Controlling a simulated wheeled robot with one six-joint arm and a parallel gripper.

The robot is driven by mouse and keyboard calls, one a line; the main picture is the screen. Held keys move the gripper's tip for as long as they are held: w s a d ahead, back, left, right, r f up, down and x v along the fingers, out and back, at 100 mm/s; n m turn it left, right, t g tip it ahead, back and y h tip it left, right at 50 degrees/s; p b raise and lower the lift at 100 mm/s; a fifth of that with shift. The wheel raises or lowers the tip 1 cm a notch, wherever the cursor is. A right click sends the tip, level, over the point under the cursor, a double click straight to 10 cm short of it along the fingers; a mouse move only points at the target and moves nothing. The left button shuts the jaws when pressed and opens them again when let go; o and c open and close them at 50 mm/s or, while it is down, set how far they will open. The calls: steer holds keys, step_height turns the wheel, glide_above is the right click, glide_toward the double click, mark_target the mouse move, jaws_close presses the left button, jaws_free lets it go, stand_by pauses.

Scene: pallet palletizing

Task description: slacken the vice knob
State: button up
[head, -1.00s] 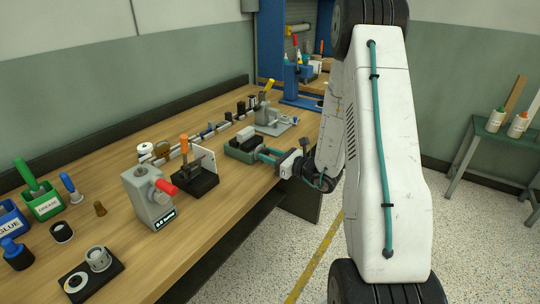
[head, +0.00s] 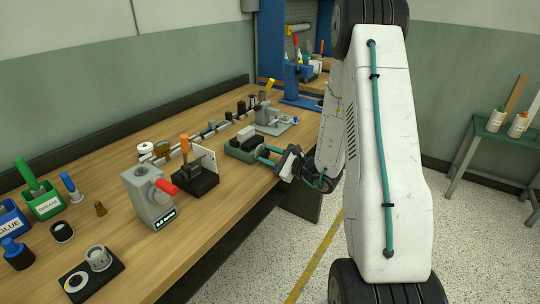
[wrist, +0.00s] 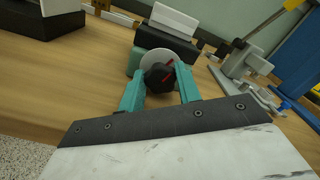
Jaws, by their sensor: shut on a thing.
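The small vice (head: 238,152) has a green body with dark and pale blocks on top and sits at the bench's right edge. In the wrist view its green body (wrist: 135,60) shows behind a pale grey disc (wrist: 153,57). My gripper (head: 264,155) reaches in from the right with teal fingers. In the wrist view the fingers (wrist: 160,84) are shut on the knob, one at each side. The knob is too hidden to make out in the head view.
A grey fixture (head: 270,117) stands just behind the vice. A black stand with an orange handle (head: 184,145) and a grey box with a red lever (head: 150,198) stand to the left. The bench's front edge is close below my gripper.

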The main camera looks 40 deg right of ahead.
steer(key=shift+d, duration=0.1)
stand_by(0.4)
steer(key=o, duration=1)
steer(key=shift+c, duration=0.2)
steer(key=shift+s, duration=0.1)
